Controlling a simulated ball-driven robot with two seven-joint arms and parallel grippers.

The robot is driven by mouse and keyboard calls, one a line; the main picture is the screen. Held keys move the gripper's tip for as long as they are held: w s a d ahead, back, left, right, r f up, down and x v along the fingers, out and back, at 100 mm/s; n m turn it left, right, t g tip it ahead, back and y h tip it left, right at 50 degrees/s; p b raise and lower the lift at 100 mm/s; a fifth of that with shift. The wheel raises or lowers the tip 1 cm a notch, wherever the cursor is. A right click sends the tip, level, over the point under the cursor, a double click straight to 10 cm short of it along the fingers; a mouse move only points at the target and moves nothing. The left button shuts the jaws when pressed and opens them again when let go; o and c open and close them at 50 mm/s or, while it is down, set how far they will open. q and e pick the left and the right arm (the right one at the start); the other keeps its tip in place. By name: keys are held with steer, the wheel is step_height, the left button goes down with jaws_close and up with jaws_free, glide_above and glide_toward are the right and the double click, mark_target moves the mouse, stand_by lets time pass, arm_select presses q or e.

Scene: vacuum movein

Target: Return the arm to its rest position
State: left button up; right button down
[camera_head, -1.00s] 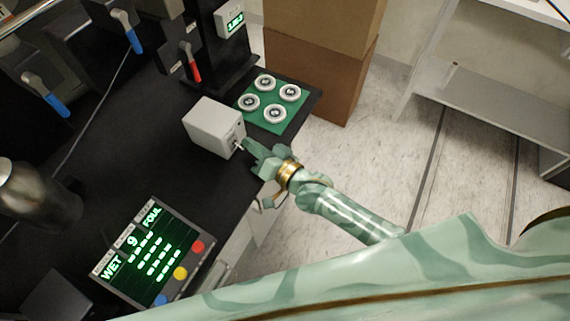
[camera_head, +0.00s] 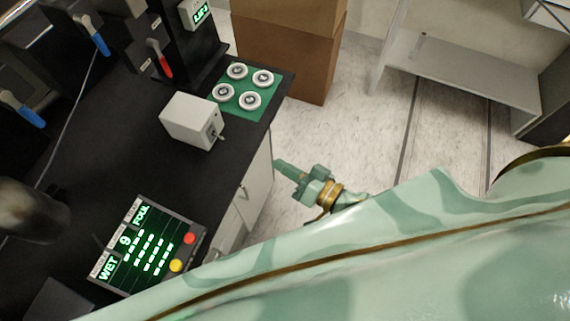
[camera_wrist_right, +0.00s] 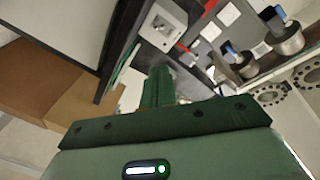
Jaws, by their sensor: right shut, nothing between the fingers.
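My right gripper (camera_head: 287,170) is green and shut, with nothing between its fingers. In the head view it hangs off the front edge of the black bench, over the floor and beside the white cabinet front. Its closed fingers (camera_wrist_right: 158,88) point forward in the right wrist view. The arm behind it is partly hidden by my own pale green body. My left gripper is not in view.
A light grey box with a small switch (camera_head: 192,120) stands on the bench (camera_head: 130,150), next to a green mat with several round discs (camera_head: 238,108). A display panel (camera_head: 150,246) sits nearer. Cardboard boxes (camera_head: 285,60) and a grey shelf (camera_head: 445,70) stand beyond open floor.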

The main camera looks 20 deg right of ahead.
stand_by(0.5)
steer(key=s+d+f+n+g+h, duration=0.2)
steer(key=s+d+f+g, duration=0.15)
steer(key=f, duration=0.55)
steer(key=s+d+f+n+g+h, duration=0.25)
steer(key=s+d+f, duration=0.2)
steer(key=f, duration=0.45)
steer(key=s+d+f+n+g+h, duration=0.25)
steer(key=d+f, duration=0.25)
steer(key=f, duration=0.3)
steer(key=s+f+g+h, duration=0.1)
steer(key=s+f, duration=0.4)
steer(key=s, duration=0.5)
steer(key=s+f+m+g+h, duration=0.1)
steer(key=s+f+g, duration=0.3)
steer(key=s, duration=0.7)
steer(key=shift+a+f, duration=0.2)
steer(key=shift+f, duration=0.4)
steer(key=shift+g, duration=0.25)
